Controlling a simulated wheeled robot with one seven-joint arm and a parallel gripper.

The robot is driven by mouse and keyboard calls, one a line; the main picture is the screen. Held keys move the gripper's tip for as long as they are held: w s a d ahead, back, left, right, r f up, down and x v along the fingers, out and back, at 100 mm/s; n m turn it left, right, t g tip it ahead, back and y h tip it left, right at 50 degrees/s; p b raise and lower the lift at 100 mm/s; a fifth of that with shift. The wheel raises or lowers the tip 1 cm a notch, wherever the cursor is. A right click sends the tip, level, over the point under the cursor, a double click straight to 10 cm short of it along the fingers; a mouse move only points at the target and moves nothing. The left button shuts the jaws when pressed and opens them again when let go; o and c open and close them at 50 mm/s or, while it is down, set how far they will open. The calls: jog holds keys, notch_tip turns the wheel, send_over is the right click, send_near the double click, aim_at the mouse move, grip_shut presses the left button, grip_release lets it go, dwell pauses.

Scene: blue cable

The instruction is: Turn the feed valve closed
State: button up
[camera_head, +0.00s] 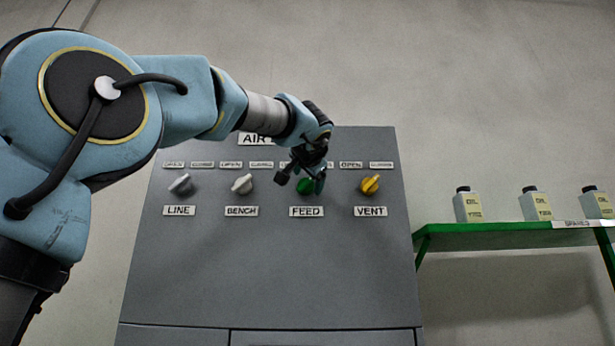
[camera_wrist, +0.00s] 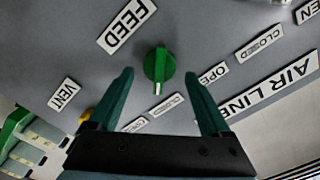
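The green feed valve knob (camera_wrist: 158,64) is on the grey panel, between my fingertips in the wrist view. Its pale-tipped end points down in that view, towards a small label (camera_wrist: 165,104) that looks like CLOSED. An OPEN label (camera_wrist: 212,74) lies to the knob's right. My gripper (camera_wrist: 159,76) is open, one finger each side of the knob, with visible gaps. In the head view the feed knob (camera_head: 303,187) shows partly behind my gripper, above the FEED label (camera_head: 306,211).
The yellow vent knob (camera_head: 370,185) is to the right of the feed knob. The white bench knob (camera_head: 242,184) and grey line knob (camera_head: 181,184) are to the left. A green shelf (camera_head: 480,238) with bottles stands right of the panel (camera_head: 270,280).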

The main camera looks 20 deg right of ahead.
jog(key=shift+s, duration=0.1)
jog(key=b+v, duration=0.4)
jog(key=v, duration=0.8)
dwell(0.5)
